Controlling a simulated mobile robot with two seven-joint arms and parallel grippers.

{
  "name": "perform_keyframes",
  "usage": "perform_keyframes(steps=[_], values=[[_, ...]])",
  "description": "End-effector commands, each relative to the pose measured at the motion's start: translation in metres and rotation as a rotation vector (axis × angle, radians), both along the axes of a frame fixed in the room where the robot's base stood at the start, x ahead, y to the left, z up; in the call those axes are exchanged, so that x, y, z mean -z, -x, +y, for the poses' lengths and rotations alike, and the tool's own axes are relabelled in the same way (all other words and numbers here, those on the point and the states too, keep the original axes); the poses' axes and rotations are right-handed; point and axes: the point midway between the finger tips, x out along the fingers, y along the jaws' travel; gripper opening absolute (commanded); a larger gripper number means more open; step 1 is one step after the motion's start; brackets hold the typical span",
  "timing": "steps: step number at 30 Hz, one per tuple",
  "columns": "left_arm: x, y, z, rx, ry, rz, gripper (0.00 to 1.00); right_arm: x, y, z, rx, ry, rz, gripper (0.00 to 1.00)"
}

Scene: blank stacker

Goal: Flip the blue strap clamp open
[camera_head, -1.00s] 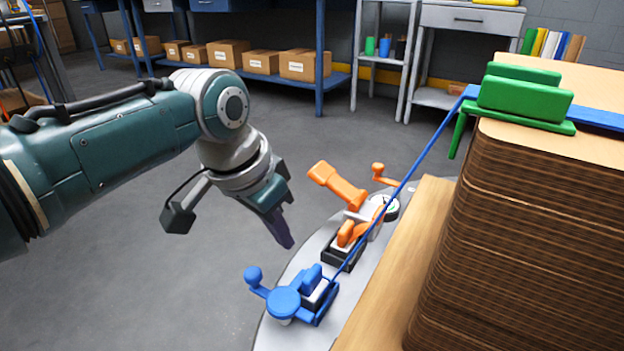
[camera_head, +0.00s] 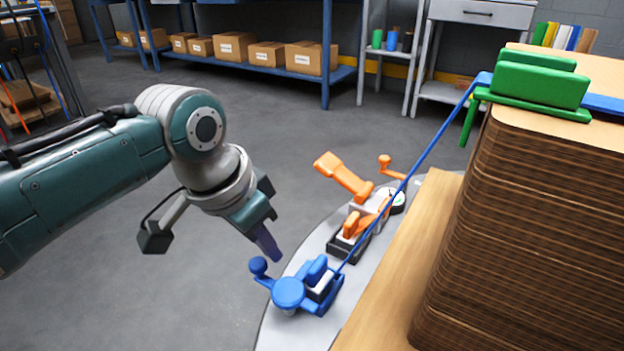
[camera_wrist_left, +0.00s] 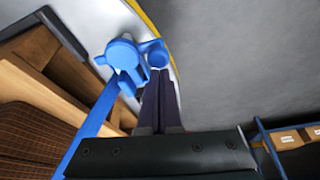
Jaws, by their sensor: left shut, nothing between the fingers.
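The blue strap clamp (camera_head: 300,290) sits on the grey rounded plate at the lower middle of the head view. It has a round disc, a lever ending in a ball knob (camera_head: 258,266), and a blue strap (camera_head: 408,178) rising from it to the stack. It also shows in the left wrist view (camera_wrist_left: 124,56). My left gripper (camera_head: 271,256) is shut and empty, its fingertips just above and beside the knob. In the left wrist view the shut fingers (camera_wrist_left: 156,95) point at the knob; contact cannot be told. My right gripper is out of view.
An orange clamp (camera_head: 345,178) with a raised handle stands behind the blue one on the plate (camera_head: 272,325). A tall brown stack (camera_head: 520,230) on a wooden pallet (camera_head: 400,275) blocks the right, topped by a green corner piece (camera_head: 535,85). The floor at left is open.

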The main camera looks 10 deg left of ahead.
Motion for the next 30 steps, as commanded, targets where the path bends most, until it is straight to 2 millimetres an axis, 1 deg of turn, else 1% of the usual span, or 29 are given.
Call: perform_keyframes(steps=[4, 22, 26, 30], values=[[-0.002, 0.002, 0.001, -0.031, 0.001, 0.003, 0.00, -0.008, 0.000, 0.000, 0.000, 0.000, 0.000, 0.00], [-0.001, 0.005, 0.004, -0.132, 0.001, 0.003, 0.00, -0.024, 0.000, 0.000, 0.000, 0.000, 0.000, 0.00], [-0.003, 0.007, 0.006, -0.173, 0.001, 0.003, 0.00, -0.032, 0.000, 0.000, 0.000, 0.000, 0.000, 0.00], [-0.004, 0.010, 0.010, -0.246, 0.000, 0.005, 0.00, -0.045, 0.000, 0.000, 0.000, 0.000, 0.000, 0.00]])
